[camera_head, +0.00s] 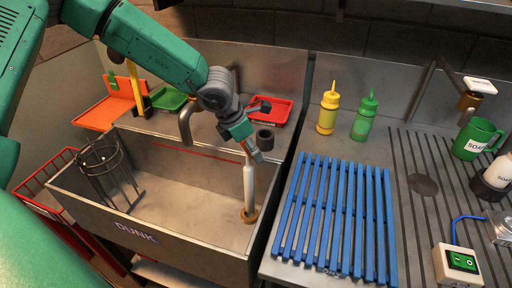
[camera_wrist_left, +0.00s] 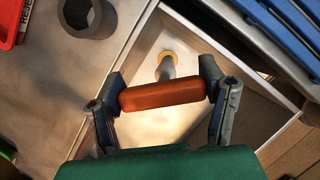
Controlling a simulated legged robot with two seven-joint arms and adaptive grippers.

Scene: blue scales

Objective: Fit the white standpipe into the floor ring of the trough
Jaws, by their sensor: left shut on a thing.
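The white standpipe (camera_head: 249,185) stands nearly upright inside the trough (camera_head: 185,238), marked DUNK, near its right end. My left gripper (camera_head: 251,148) is above it, shut on the standpipe's top. In the left wrist view an orange-brown crossbar (camera_wrist_left: 162,95) sits between the fingertips, with the grey-looking pipe (camera_wrist_left: 167,70) running down behind it. The brass floor ring (camera_head: 249,215) is at the pipe's lower end; it also shows in the left wrist view (camera_wrist_left: 174,54). The lower end meets the ring's opening, but I cannot tell how deep it sits. My right gripper is not in view.
A wire basket (camera_head: 105,168) stands at the trough's left end. A curved spout (camera_head: 186,124) rises behind it. A dark cylinder (camera_head: 264,139) and red tray (camera_head: 270,110) are on the back ledge. A blue slatted rack (camera_head: 337,220) lies right of the trough.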

